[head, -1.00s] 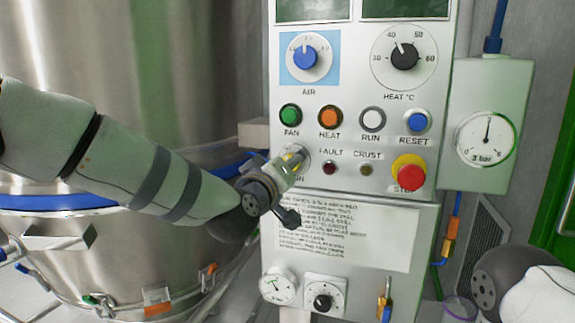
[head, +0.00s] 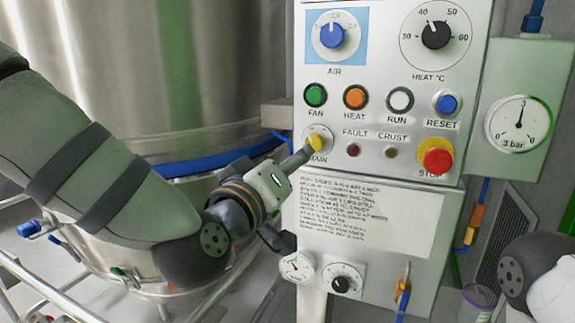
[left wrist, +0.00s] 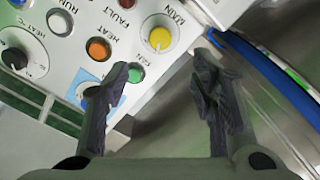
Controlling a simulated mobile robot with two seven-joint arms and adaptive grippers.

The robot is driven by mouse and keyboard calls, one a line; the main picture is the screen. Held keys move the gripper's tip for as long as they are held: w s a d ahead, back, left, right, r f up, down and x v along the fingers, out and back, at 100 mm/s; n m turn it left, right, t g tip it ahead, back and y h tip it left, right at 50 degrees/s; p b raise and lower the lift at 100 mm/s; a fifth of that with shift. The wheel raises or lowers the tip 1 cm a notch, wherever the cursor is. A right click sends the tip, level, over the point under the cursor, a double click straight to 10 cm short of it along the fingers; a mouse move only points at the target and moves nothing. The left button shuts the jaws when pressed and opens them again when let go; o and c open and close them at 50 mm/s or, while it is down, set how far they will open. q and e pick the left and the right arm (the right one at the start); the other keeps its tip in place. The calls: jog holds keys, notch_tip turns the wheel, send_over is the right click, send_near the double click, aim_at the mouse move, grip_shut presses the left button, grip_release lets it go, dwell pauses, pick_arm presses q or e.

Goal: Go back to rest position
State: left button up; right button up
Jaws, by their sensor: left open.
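My left gripper (head: 294,198) is open and empty in front of the control panel (head: 470,75), below and left of its centre. One finger reaches up close to the yellow MAIN knob (head: 317,143) in the head view. In the left wrist view the gripper's two fingers (left wrist: 163,78) are spread wide with nothing between them. The MAIN knob (left wrist: 159,38) shows there beyond the fingertips, apart from them. My right gripper is not in view; only part of my right arm shows at the lower right of the head view.
A large steel vessel (head: 190,60) stands left of the panel. Metal rails (head: 50,295) run at the lower left. The red STOP button (head: 437,157) sticks out of the panel. A pressure gauge box (head: 519,123) hangs at right.

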pick_arm(q)
jog(key=shift+f, duration=0.1)
jog(key=s+a+f+m+g+y, duration=0.1)
jog(key=s+a+f+g, duration=0.2)
jog(key=f, duration=0.7)
jog(key=s+a+f+g+y, duration=0.1)
jog(key=s+f+g, duration=0.25)
jog(key=f, duration=0.65)
jog(key=s+a+f+m+g, duration=0.15)
jog(key=s+f, duration=0.35)
jog(key=f, duration=0.6)
jog(key=s+a+f+g+y, duration=0.1)
jog(key=s+a+f+g, duration=0.2)
jog(key=s, duration=0.6)
jog(key=s+a+f+m+g+y, duration=0.1)
jog(key=s+a+f+g, duration=0.3)
jog(key=s, duration=0.6)
jog(key=s+a+f+g+y, duration=0.1)
jog(key=s+a+f+g, duration=0.2)
jog(key=s, duration=0.7)
notch_tip(320, 180, down, 4)
jog(key=a, duration=0.2)
jog(key=shift+a+g+y, duration=0.3)
jog(key=shift+a, duration=0.1)
jog(key=shift+s+m, duration=0.1)
jog(key=shift+m, duration=0.15)
